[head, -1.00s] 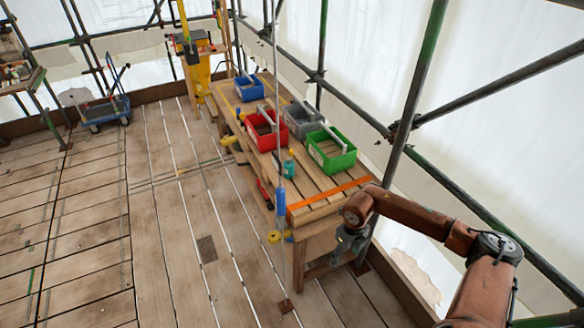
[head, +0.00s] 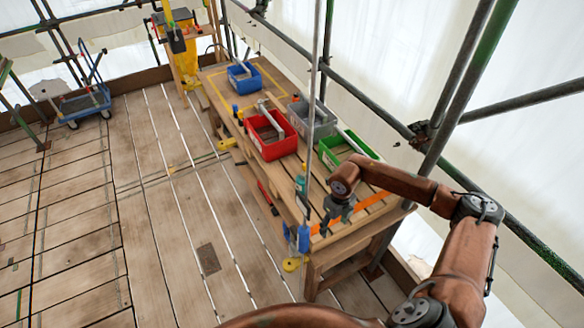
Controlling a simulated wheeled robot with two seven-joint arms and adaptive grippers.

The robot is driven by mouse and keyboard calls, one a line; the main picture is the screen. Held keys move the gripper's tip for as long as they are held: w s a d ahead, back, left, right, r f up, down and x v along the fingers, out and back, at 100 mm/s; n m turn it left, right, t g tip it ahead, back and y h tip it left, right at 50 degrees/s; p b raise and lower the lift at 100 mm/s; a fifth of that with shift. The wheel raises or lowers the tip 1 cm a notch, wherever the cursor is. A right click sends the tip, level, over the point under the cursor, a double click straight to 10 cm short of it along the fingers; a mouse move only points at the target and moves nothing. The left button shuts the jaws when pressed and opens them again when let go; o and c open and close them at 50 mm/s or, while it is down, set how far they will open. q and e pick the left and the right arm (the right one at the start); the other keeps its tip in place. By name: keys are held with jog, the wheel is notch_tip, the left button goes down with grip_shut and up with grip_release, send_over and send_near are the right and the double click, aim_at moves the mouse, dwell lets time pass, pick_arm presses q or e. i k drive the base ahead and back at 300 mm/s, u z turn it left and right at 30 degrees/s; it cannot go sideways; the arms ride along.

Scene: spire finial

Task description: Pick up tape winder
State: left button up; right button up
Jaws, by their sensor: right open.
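My right gripper (head: 335,216) points down over the near end of the wooden workbench (head: 375,211), beside an orange strip (head: 372,200). It is open and looks empty. I cannot tell for certain which thing is the tape winder. A small yellow round item (head: 292,264) shows low at the bench's near left corner, below a blue item (head: 303,238) by a thin upright pole. Another yellow item (head: 227,143) is at the bench's left edge, farther back. A teal bottle (head: 300,183) stands just left of my right gripper. My left gripper is not in view.
A scaffold pole (head: 466,85) rises at the right. The plank floor (head: 160,220) left of the bench is mostly clear.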

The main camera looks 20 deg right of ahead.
aim_at(301, 184)
jog(key=i, duration=0.9)
